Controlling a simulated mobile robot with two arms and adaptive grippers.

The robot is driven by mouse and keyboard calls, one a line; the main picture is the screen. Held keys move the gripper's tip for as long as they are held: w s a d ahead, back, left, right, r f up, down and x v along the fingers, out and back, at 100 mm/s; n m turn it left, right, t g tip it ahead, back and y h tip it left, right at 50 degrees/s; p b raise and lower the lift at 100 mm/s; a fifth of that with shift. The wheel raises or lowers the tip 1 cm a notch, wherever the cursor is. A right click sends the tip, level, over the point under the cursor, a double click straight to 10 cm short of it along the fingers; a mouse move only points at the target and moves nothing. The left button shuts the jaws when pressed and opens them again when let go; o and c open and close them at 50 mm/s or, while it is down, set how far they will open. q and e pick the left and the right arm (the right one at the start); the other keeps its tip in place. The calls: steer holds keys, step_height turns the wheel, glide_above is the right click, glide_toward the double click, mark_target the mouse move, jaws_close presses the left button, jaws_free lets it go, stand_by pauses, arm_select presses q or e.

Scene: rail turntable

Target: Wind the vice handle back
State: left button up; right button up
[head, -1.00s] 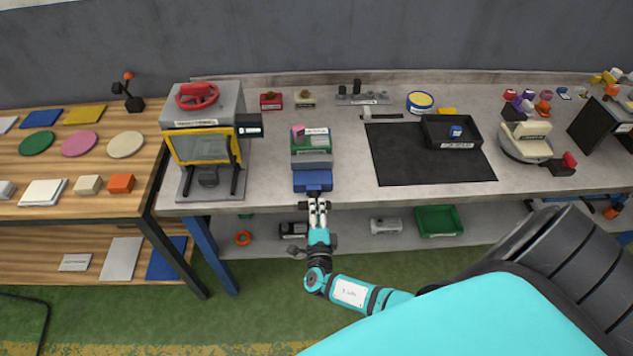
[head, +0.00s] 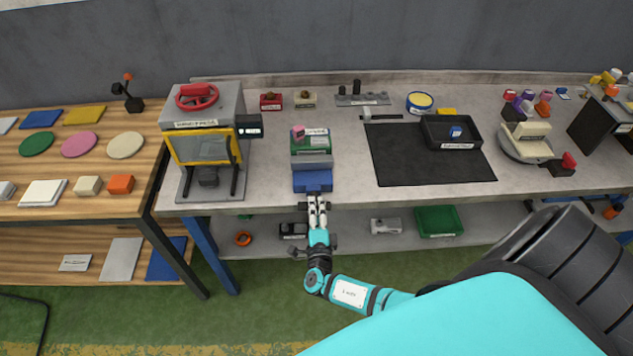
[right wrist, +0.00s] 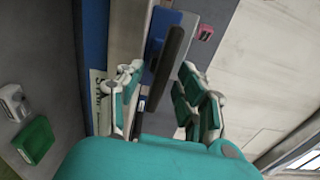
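The vice (head: 312,181) stands at the front edge of the workbench, with a blue front block, a grey jaw and a green part behind. Its handle shows in the right wrist view as a dark bar (right wrist: 172,58). My right gripper (head: 317,205) is at the front of the vice, just off the bench edge. In the right wrist view my right gripper (right wrist: 163,88) has its fingers apart, one on each side of the bar. I cannot tell whether a finger touches it. In the head view the fingers mostly hide the handle. My left gripper is not in view.
A press with a red wheel (head: 197,96) stands left of the vice. A black mat (head: 400,165) and a black tray (head: 470,140) lie to the right. A shelf below holds a green bin (head: 437,221). The bench between vice and mat is clear.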

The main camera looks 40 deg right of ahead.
steer(key=v, duration=1.2)
steer(key=s+d+f+m+g+y+b, duration=0.15)
steer(key=s+f+m+g, duration=0.35)
steer(key=f, duration=0.5)
steer(key=s+d+f+m+g+y+b, duration=0.1)
steer(key=s+f+m+g+b, duration=0.15)
steer(key=s+f+m, duration=0.6)
steer(key=s+d+f+m+g+y+b, duration=0.1)
steer(key=s+f+m+g+b, duration=0.3)
steer(key=f, duration=0.7)
steer(key=s+a+f+m+g+y+b, duration=0.1)
steer(key=s+a+f+m+y+b, duration=0.1)
steer(key=s+f+m, duration=0.5)
steer(key=s+a+f+m+g+y+b, duration=0.1)
steer(key=s+a+f+m+y, duration=0.3)
steer(key=m, duration=1.6)
steer(key=s+f+b, duration=0.1)
steer(key=s+f, duration=0.2)
steer(key=s, duration=0.1)
steer(key=shift+s+f+g, duration=0.15)
steer(key=shift+s+g, duration=0.15)
steer(key=shift+g, duration=0.05)
